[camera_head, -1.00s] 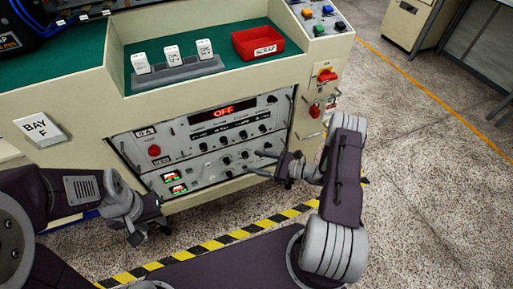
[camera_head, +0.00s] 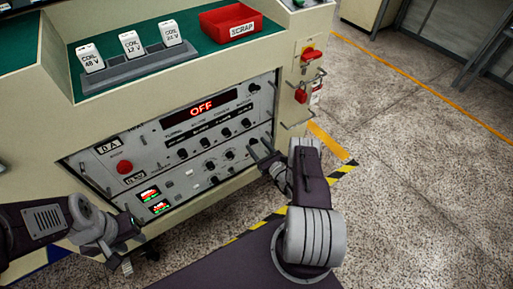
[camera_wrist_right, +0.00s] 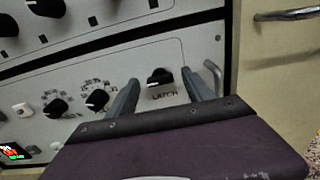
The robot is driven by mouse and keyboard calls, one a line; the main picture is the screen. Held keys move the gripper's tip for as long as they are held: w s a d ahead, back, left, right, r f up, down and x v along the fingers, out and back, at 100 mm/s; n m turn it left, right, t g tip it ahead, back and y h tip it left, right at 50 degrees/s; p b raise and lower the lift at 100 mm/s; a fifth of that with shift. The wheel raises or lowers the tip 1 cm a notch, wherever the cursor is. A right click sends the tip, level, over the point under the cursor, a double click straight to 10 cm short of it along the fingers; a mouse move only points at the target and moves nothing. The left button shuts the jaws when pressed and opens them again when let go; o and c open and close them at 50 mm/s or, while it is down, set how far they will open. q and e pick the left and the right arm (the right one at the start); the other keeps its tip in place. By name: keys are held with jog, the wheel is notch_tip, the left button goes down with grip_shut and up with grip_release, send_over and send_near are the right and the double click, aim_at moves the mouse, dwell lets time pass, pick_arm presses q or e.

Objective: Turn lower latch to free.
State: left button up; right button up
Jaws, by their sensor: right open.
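The lower latch is a black knob (camera_wrist_right: 160,77) above the printed word LATCH on the grey lower panel (camera_wrist_right: 60,82), near that panel's right end. Its grip bar lies roughly sideways in the right wrist view. My right gripper (camera_wrist_right: 162,92) is open, with one finger on each side of the knob in that view. I cannot tell whether the fingers touch it. In the head view the right gripper (camera_head: 264,156) is at the right end of the lower panel and hides the latch. My left gripper (camera_head: 138,258) hangs low at the left, apart from the panel; its jaws are unclear.
A metal handle (camera_wrist_right: 213,77) stands just right of the latch. Other black knobs (camera_wrist_right: 97,100) sit to its left. The upper panel's red display (camera_head: 202,107) reads OFF. A red switch (camera_head: 311,55) is on the cabinet's right side. Open floor (camera_head: 420,180) lies to the right.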

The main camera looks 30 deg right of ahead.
jog(key=shift+w, duration=0.4)
jog(key=shift+c, duration=0.3)
grip_shut()
